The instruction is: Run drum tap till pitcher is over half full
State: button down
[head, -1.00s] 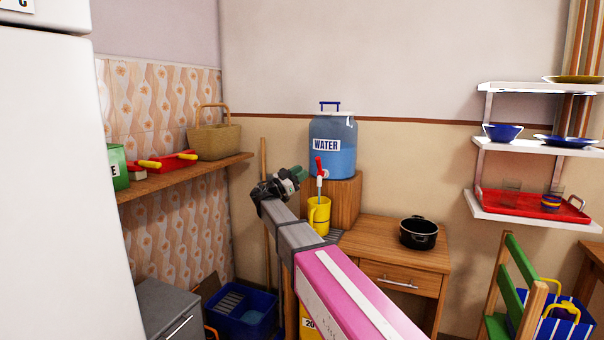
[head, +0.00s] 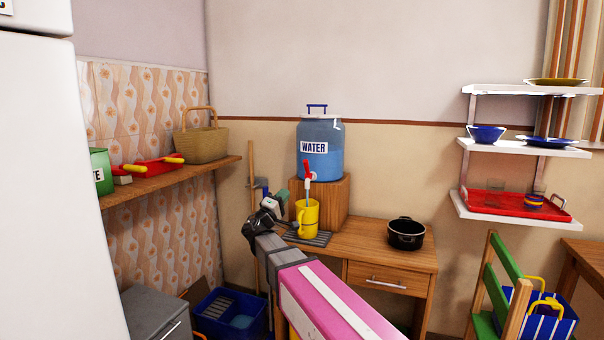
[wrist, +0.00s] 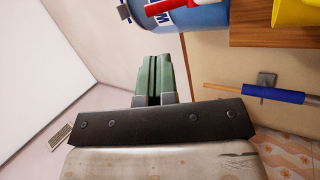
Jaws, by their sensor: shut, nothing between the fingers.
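The blue drum (head: 320,136) labelled WATER stands on a wooden block, and its side also shows in the wrist view (wrist: 208,17). Its tap has a red lever (head: 308,169), also seen in the wrist view (wrist: 142,5). A thin pale-blue strip, apparently water, runs from the tap into the yellow pitcher (head: 308,220), which stands upright below; the level inside cannot be seen. The pitcher's edge shows in the wrist view (wrist: 298,10). My gripper (head: 283,195) is left of and below the tap, apart from it. Its green fingers (wrist: 155,80) are shut and empty.
The wooden block (head: 334,198) stands on the desk (head: 372,257), beside a grey drip mat (head: 318,240). A black pot (head: 406,234) is further right. A blue-gripped stick (wrist: 272,94) leans left of the desk. A shelf (head: 170,180) runs along the left wall.

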jog(key=n, duration=0.2)
send_near(307, 169)
jog(key=x, duration=0.7)
jog(key=shift+a+r+t+y, duration=0.2)
jog(key=shift+r+t+y, duration=0.1)
jog(key=shift+r, duration=0.2)
jog(key=shift+w+r, duration=0.1)
jog(key=shift+w+d+r+n+g+y, duration=0.2)
jog(key=shift+w+r+g+y, duration=0.25)
jog(key=shift+g+y, duration=0.35)
jog(key=shift+w+d+r+n+g+y, duration=0.15)
jog(key=shift+w+r+n+g+y, duration=0.25)
jog(key=shift+g+y, duration=0.4)
jog(key=shift+r, duration=0.15)
jog(key=shift+w+d+r, duration=0.15)
jog(key=shift+w, duration=0.1)
jog(key=shift+s, duration=0.1)
